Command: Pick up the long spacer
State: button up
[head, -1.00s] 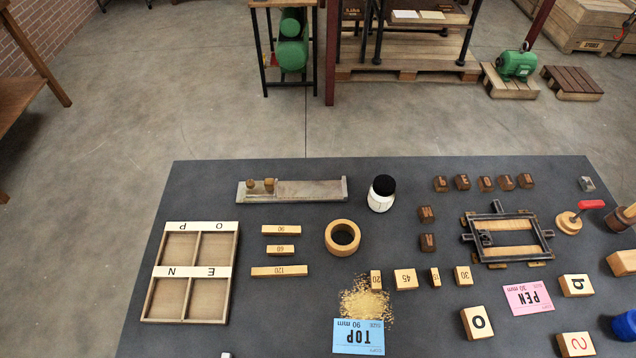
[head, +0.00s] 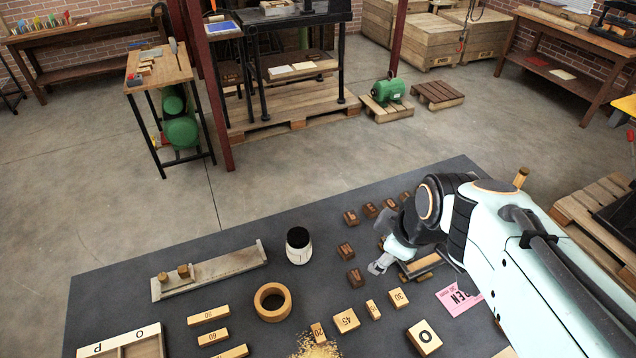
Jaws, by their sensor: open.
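Three pale wooden spacer bars lie in a column left of the wooden ring. The upper bar (head: 208,315) and the short middle bar (head: 212,337) show whole. The lowest bar (head: 236,352), the long spacer marked 120 in the earlier frame, is cut by the bottom edge of the head view. My gripper (head: 378,268) is open and empty over the right part of the table, near the dark letter blocks and the metal frame. It is well right of the bars. My arm hides part of the frame.
A wooden ring (head: 272,301), a dark-capped white jar (head: 299,245) and number blocks such as the 45 block (head: 346,321) stand between my gripper and the bars. A metal rail (head: 209,270) lies behind the bars. A divided tray (head: 125,340) is at the lower left.

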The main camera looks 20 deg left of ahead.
jog(key=a+f+n, duration=0.3)
jog(key=a, duration=0.4)
jog(key=n+g+h, duration=0.2)
jog(key=n+g, duration=0.3)
jog(key=n, duration=0.3)
send_over(223, 357)
notch_tip(223, 357, down, 18)
jog(key=shift+f, duration=0.1)
jog(key=f, duration=0.6)
jog(key=shift+s+a+f, duration=0.15)
jog(key=shift+s+a, duration=0.1)
jog(key=shift+s, duration=0.1)
grip_shut()
